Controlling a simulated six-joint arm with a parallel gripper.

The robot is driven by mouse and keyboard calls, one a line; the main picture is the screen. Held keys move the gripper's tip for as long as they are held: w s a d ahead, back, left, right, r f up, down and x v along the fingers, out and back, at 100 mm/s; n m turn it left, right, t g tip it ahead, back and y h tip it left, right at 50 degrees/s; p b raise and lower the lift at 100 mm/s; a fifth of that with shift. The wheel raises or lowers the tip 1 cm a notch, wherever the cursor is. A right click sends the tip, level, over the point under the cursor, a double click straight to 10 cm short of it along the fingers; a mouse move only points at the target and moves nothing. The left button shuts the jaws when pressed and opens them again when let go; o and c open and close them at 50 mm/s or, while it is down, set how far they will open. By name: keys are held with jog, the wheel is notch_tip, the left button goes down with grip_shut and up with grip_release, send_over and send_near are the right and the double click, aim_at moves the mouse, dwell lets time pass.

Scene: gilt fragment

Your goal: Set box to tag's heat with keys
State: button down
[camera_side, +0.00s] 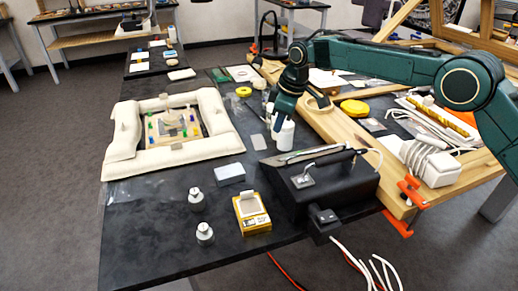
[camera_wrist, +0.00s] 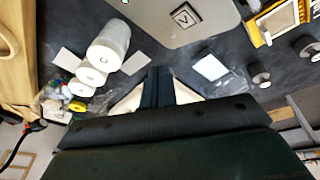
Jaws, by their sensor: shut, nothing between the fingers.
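The black box (camera_side: 322,190) stands at the table's front right, with cables behind it. In the wrist view a pale grey panel (camera_wrist: 205,30), seemingly part of it, enters from the top edge and bears a square key (camera_wrist: 184,18) marked with a V-like sign. Any other keys and a readout are cut off or too small to read. My gripper (camera_side: 275,126) is shut and empty, pointing down behind the box, apart from it. Its fingertips also show in the wrist view (camera_wrist: 160,70), below the panel. No readable tag shows; a small pale card (camera_side: 259,142) lies left of my gripper.
A white bottle (camera_side: 285,136) stands close to my gripper. A cream padded frame (camera_side: 122,150) lies farther left. Bare table shows at the front left.

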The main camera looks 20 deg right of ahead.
aim_at(283, 159)
jog(key=shift+s+f, duration=0.5)
jog(key=shift+f, duration=0.25)
jog(key=shift+s+f, duration=0.45)
jog(key=shift+f, duration=0.3)
jog(key=shift+s+f, duration=0.5)
jog(key=shift+f, duration=0.25)
jog(key=shift+s+f, duration=0.35)
jog(key=shift+f, duration=0.25)
dwell(2.3)
jog(key=shift+w+r, duration=0.35)
jog(key=shift+r, duration=0.25)
